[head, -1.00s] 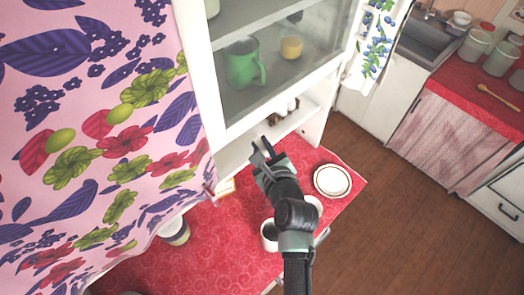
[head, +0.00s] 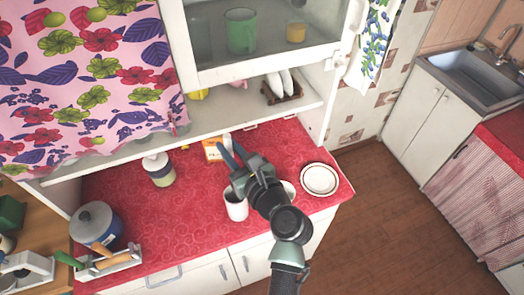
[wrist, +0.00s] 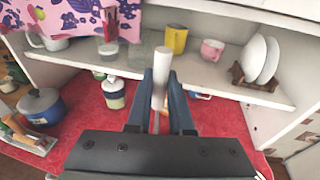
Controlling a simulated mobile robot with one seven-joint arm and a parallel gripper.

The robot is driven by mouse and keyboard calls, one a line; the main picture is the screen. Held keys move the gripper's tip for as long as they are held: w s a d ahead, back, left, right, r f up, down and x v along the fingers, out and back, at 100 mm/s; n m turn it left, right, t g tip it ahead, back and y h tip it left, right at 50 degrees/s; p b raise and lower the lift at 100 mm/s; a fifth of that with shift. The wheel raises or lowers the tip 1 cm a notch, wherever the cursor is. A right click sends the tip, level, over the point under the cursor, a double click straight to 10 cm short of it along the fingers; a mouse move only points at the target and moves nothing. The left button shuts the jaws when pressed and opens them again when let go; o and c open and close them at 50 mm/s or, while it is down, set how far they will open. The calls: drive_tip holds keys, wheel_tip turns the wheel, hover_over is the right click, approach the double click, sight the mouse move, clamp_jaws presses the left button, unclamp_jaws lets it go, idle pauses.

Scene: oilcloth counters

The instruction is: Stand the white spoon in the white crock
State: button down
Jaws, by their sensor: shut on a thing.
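My gripper (head: 232,154) is shut on the white spoon (wrist: 162,72). In the wrist view the spoon's pale, thick end stands up beyond the two dark fingers (wrist: 161,108), with a thinner part between them. In the head view only a small pale bit of the spoon (head: 227,141) shows by the fingertips. The white crock (head: 237,208) stands upright on the red counter, below and nearer than the fingertips, close to my wrist. Its opening is partly covered by my arm. I cannot make out the crock in the wrist view.
A white round dish (head: 288,190) is partly behind my arm, and stacked plates (head: 319,180) stand to its right. A lidded jar (head: 158,168), a blue pot (head: 97,222) and an orange box (head: 212,150) are on the counter (head: 185,225). The shelf (head: 240,122) overhangs the back.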

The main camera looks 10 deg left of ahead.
drive_tip(key=shift+w+a+f+b, duration=0.15)
drive_tip(key=shift+a+f+b, duration=0.2)
drive_tip(key=shift+f+b, duration=0.4)
drive_tip(key=shift+d+f+b, duration=0.15)
drive_tip(key=shift+f+b, duration=0.8)
wheel_tip(320, 180, down, 3)
drive_tip(key=b, duration=0.3)
wheel_tip(320, 180, down, 8)
drive_tip(key=b, duration=0.6)
drive_tip(key=shift+f, duration=0.2)
drive_tip(key=c, duration=0.7)
unclamp_jaws()
drive_tip(key=shift+c, duration=0.2)
drive_tip(key=b+v, duration=0.2)
drive_tip(key=v, duration=1.1)
